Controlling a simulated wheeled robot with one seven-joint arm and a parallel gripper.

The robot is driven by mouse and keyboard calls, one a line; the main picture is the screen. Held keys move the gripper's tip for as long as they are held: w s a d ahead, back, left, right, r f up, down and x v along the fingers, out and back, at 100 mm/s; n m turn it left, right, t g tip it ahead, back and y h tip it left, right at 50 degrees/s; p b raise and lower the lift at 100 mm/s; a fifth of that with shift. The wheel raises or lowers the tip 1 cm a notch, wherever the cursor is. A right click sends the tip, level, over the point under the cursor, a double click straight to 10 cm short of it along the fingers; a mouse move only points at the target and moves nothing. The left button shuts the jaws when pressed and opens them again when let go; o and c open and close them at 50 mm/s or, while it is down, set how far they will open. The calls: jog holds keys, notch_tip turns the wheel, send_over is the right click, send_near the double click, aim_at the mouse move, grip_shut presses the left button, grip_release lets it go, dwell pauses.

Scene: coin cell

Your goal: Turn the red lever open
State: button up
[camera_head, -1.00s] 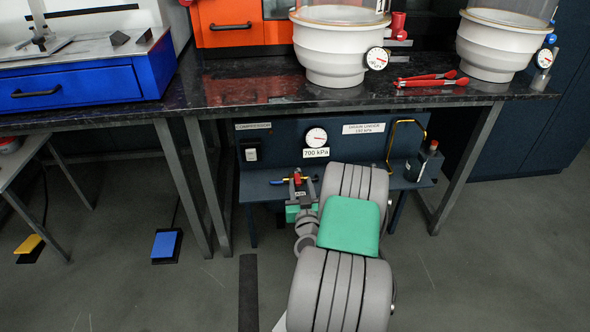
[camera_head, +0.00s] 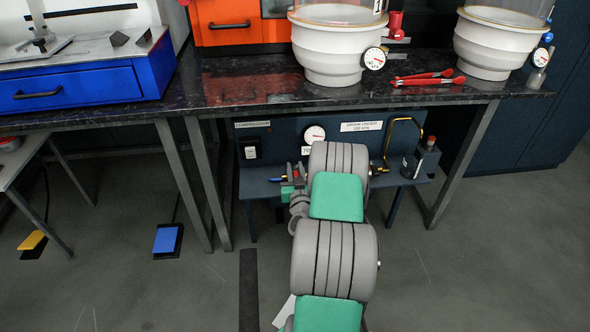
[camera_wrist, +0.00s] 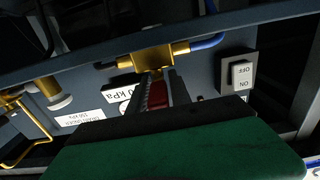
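The red lever (camera_wrist: 157,96) shows in the wrist view, below a brass valve body (camera_wrist: 153,60) with a blue hose (camera_wrist: 207,41) on its right. My gripper (camera_wrist: 159,76) has one dark finger on each side of the lever. The fingers stand close to it, but I cannot tell whether they press on it. My dark and green gripper housing hides the lower part of the view. In the head view my arm reaches under the bench to the valve area, and the lever is mostly hidden there.
A blue-grey panel with a shelf (camera_head: 262,189) stands under the black bench (camera_head: 250,92). It carries a pressure gauge (camera_head: 314,134), a rocker switch (camera_wrist: 242,74) and a bent brass pipe (camera_head: 420,127). Bench legs (camera_head: 462,165) flank it. A blue pedal (camera_head: 166,240) lies on the floor.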

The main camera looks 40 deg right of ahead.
grip_shut()
jog(key=shift+f+b, duration=0.2)
jog(key=shift+b, duration=0.6)
jog(key=b, duration=0.1)
jog(key=y+b, duration=0.1)
jog(key=b, duration=0.1)
jog(key=shift+d+f+n+t, duration=0.1)
jog(key=shift+f+n+t, duration=0.2)
jog(key=shift+n, duration=0.1)
jog(key=n+t+y+b, duration=0.1)
jog(key=y+b, duration=0.1)
jog(key=b, duration=0.3)
jog(key=shift+s+d+n+b, duration=0.1)
jog(key=shift+n+b, duration=0.2)
jog(key=n+y, duration=0.1)
jog(key=n+t+y+b, duration=0.1)
jog(key=y, duration=0.1)
jog(key=shift+d+r+y, duration=0.1)
jog(key=shift+r+y, duration=0.2)
jog(key=shift+r, duration=0.1)
jog(key=shift+r+n+y, duration=0.1)
jog(key=shift+n+y, duration=1)
jog(key=shift+y, duration=0.55)
jog(key=shift+n+y, duration=1.1)
jog(key=shift+y, duration=0.55)
